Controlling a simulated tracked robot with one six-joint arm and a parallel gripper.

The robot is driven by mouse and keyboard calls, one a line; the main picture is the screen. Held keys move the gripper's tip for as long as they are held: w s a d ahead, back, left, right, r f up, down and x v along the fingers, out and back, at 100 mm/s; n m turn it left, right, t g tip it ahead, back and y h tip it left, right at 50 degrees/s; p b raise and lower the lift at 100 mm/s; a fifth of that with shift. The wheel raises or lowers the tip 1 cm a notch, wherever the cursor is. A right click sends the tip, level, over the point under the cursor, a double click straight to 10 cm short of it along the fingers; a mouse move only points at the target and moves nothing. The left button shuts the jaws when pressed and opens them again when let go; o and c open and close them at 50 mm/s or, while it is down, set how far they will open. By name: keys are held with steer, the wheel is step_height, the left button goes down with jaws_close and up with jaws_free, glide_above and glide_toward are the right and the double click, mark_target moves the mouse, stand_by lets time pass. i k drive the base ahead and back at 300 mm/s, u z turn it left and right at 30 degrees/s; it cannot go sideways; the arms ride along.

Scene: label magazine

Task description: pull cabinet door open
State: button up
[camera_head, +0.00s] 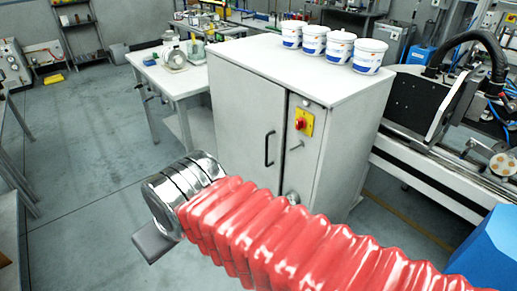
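The white cabinet (348,125) stands in the middle of the view. Its wide front door (235,120) looks closed, flush with the narrow panel beside it. A dark vertical bar handle (269,148) sits near the door's right edge. My arm, in a red ribbed sleeve with a silver wrist, crosses the lower foreground and hides the foot of the cabinet. My gripper (154,243) shows only as a grey block beyond the wrist, low and left of the cabinet in the picture, apart from the handle. Its fingers cannot be made out.
The narrow panel carries a red knob on a yellow plate (304,122). Several white tubs (312,40) stand on the cabinet top. A white table (178,80) is at the left, a machine (425,105) at the right, and a blue block (488,250) lower right.

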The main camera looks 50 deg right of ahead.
mark_target(250, 108)
steer(key=i, duration=0.85)
steer(key=z, duration=0.05)
